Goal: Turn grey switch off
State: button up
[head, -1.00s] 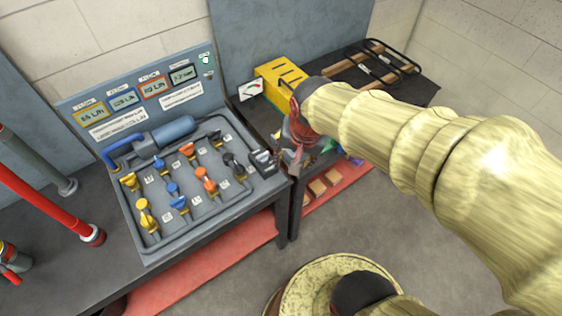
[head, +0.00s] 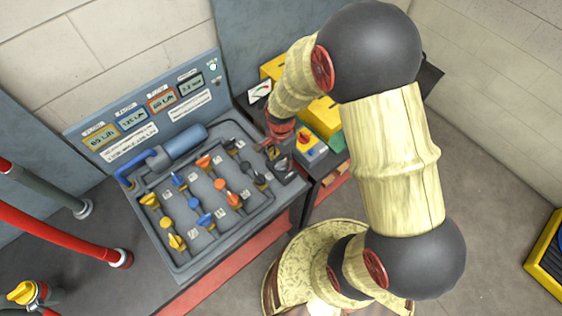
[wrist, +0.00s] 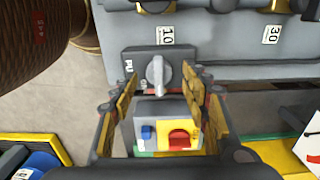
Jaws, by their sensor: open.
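The grey switch (wrist: 157,76) is a light grey knob on a dark box at the panel's edge. In the wrist view its handle points roughly up and down the picture, and the lettering beside it is only partly readable. In the head view the switch box (head: 284,167) sits at the panel's right corner, partly behind my gripper. My gripper (head: 272,150) is open and empty, pointing down at the switch. In the wrist view my gripper (wrist: 159,86) has one finger on each side of the knob; I cannot tell whether they touch it.
A panel (head: 190,262) carries several yellow, blue, orange and black valves. A grey box with a red knob on yellow (wrist: 181,138) and a blue button stands close by, also visible in the head view (head: 309,146). A yellow box (head: 322,118) stands behind it.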

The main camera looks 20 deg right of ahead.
jog(key=shift+f, duration=0.85)
jog(key=c, duration=0.3)
jog(key=c, duration=0.9)
